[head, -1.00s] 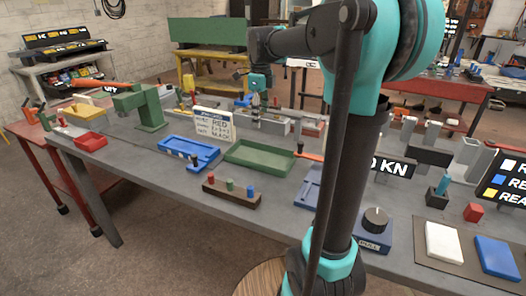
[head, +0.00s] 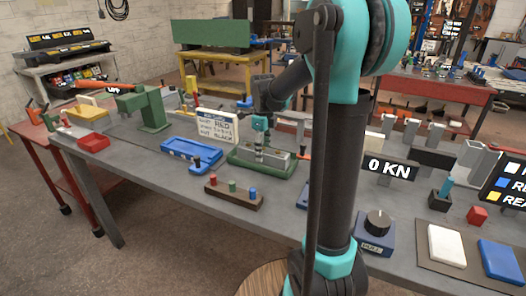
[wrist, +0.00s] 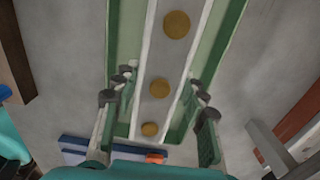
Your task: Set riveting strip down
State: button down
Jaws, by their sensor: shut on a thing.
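My gripper (head: 260,143) points down at the green tray (head: 240,163) in the middle of the bench. It is shut on the riveting strip (head: 274,157), a pale grey bar. In the wrist view the strip (wrist: 165,60) runs away from me between the two fingers (wrist: 160,112), with three round brass-coloured spots along its top. The green tray's sides (wrist: 222,45) show on both sides of it. The strip lies lengthwise within the tray's outline. I cannot tell whether it touches the tray's floor.
A blue tray (head: 190,151) lies left of the green tray, with a white sign (head: 218,127) behind. A dark block with coloured pegs (head: 233,197) stands in front. A red-orange handled tool (head: 304,152) is close on the right.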

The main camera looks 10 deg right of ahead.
jog(key=c, duration=0.9)
grip_release()
jog(key=shift+f, duration=0.1)
jog(key=shift+o, duration=0.2)
notch_tip(320, 180, up, 12)
